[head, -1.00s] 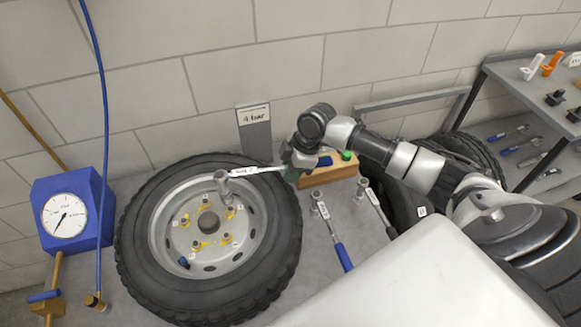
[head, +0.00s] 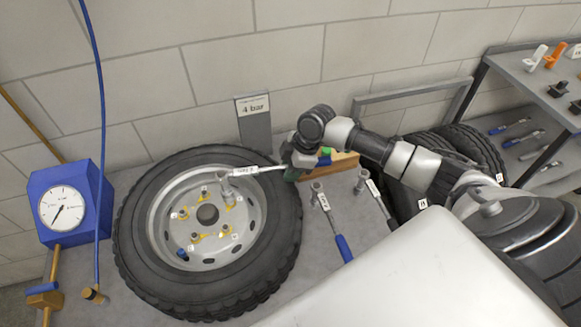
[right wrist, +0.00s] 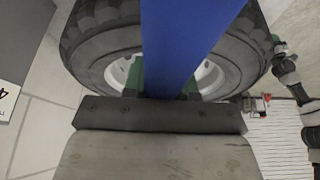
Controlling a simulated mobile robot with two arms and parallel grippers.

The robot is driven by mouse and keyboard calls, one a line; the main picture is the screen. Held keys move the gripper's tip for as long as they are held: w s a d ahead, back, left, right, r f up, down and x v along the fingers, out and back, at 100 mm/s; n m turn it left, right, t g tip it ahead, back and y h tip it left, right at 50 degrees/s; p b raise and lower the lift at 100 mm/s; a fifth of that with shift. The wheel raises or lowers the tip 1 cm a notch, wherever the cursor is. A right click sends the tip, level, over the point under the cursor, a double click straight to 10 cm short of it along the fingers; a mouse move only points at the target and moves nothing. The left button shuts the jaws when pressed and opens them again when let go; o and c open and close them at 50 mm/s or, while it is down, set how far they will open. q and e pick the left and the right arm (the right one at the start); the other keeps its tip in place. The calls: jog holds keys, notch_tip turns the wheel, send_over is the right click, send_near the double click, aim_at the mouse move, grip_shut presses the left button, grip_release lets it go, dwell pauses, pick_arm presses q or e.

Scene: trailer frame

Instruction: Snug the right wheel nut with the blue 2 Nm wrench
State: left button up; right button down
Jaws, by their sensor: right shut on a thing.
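My right gripper (head: 297,162) is shut on a torque wrench and holds it level over the wheel's right side. The wrench's white-labelled shaft (head: 240,172) runs left from the gripper, and its blue handle fills the middle of the right wrist view (right wrist: 185,45). Its socket (head: 226,188) points down at the upper-right nut of the wheel (head: 160,280). The socket largely covers that nut, so I cannot tell whether it is seated. Several other nuts with yellow pointers, such as the lower-right nut (head: 226,230), show on the rim.
A blue-handled wrench (head: 343,247) and another wrench (head: 375,195) lie right of the wheel. A blue gauge box (head: 85,190) stands left, a "4 bar" sign (head: 253,108) behind. More tyres (head: 470,150) and a shelf (head: 530,85) are right.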

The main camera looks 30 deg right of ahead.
jog(key=shift+f, duration=0.15)
dwell(0.5)
jog(key=shift+f+b, duration=0.5)
jog(key=shift+f, duration=0.25)
jog(key=shift+f, duration=0.25)
